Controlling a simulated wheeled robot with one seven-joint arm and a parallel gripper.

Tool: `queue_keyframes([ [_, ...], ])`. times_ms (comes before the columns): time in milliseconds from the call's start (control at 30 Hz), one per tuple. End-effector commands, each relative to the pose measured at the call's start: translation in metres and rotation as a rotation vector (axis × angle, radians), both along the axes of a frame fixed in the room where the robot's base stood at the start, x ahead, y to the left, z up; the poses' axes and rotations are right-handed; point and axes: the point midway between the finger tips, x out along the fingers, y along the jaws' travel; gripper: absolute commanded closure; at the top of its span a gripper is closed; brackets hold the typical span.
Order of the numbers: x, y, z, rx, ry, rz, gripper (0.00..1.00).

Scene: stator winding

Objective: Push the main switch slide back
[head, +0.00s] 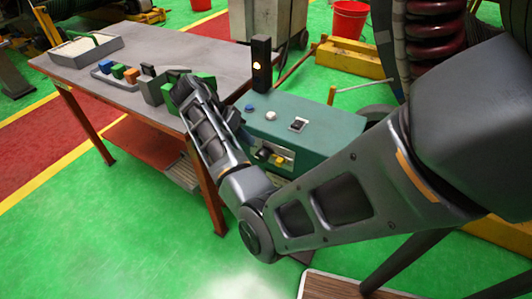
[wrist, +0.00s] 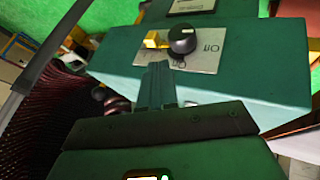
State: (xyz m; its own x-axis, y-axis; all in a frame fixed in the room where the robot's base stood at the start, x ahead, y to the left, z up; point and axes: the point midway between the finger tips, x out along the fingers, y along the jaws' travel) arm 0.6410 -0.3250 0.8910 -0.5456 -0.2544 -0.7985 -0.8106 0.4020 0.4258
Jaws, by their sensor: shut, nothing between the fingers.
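The green control box (head: 318,132) stands beside the workbench. A small switch plate (head: 298,125) with a dark piece is on its top. Its front has a pale panel with a black knob (head: 262,153) and a yellow part (head: 279,160). In the wrist view the black knob (wrist: 182,40) sits on a plate marked "Off", with the yellow part (wrist: 153,40) just left of it. I cannot tell for sure which part is the main switch slide. My gripper (wrist: 158,70) is shut and empty, its tips just below the knob and yellow part. Contact is unclear. In the head view my arm hides the fingertips.
The workbench (head: 140,95) left of the box holds a tray (head: 85,50) and several coloured blocks.

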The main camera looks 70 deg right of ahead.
Motion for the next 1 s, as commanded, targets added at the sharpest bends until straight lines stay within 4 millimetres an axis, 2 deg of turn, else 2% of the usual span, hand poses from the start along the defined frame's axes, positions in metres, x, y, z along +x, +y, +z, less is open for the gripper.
queue_keyframes([
  [167, -0.009, -0.004, -0.014, -0.001, 0.002, -0.001, 1.0],
  [533, -0.042, -0.019, -0.063, 0.0, 0.001, -0.001, 1.0],
  [800, -0.054, -0.025, -0.078, 0.0, -0.001, 0.001, 1.0],
  [1000, -0.055, -0.026, -0.08, 0.0, -0.002, 0.002, 1.0],
])
